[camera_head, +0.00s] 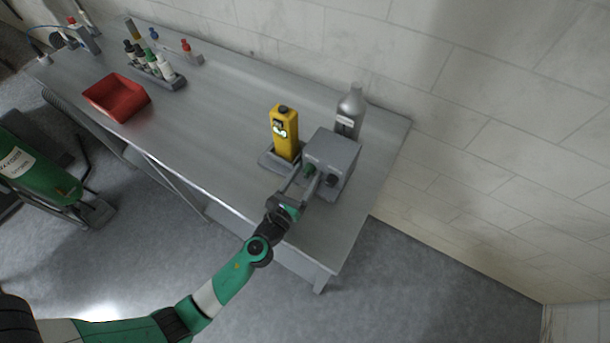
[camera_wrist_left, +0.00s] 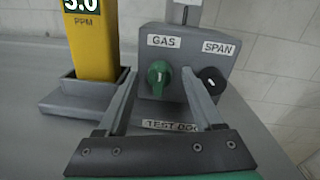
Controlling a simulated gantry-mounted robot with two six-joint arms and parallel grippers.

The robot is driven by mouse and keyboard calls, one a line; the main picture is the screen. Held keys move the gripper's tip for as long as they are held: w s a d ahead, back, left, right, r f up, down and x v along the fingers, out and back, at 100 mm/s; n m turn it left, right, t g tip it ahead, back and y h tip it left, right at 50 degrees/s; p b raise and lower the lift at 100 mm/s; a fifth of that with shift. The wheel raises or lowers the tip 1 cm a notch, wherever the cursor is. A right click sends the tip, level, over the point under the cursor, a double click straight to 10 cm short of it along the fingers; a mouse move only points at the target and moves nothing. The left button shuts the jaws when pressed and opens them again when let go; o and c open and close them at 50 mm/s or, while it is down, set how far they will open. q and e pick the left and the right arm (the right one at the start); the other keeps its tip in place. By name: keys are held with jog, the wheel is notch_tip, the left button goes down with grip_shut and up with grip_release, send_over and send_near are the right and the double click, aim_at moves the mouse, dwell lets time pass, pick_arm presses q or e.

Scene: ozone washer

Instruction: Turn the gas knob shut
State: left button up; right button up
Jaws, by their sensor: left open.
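The grey test box (camera_head: 334,152) stands near the right end of the metal table. Its front shows in the left wrist view with a green gas knob (camera_wrist_left: 159,76) under the GAS label, its white pointer mark at upper right of center. A black span knob (camera_wrist_left: 211,80) sits to its right under the SPAN label. My left gripper (camera_head: 307,181) is in front of the box, open. In the left wrist view its fingers (camera_wrist_left: 158,82) stand on either side of the gas knob, with visible gaps; I cannot tell if the tips touch the box face. My right gripper is not in view.
A yellow gas meter (camera_head: 285,136) stands in a grey cradle left of the box. A grey bottle (camera_head: 350,112) is behind the box. A red tray (camera_head: 117,97) and a rack of small bottles (camera_head: 157,72) are farther left. The table middle is clear.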

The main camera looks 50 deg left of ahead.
pick_arm(q)
grip_shut()
jog(key=shift+n, duration=0.3)
jog(key=n, duration=0.8)
jog(key=shift+n, duration=0.3)
jog(key=n+b, duration=0.1)
jog(key=n, duration=0.3)
jog(key=shift+h, duration=0.4)
jog(key=shift+r+n, duration=0.1)
jog(key=shift+n, duration=2)
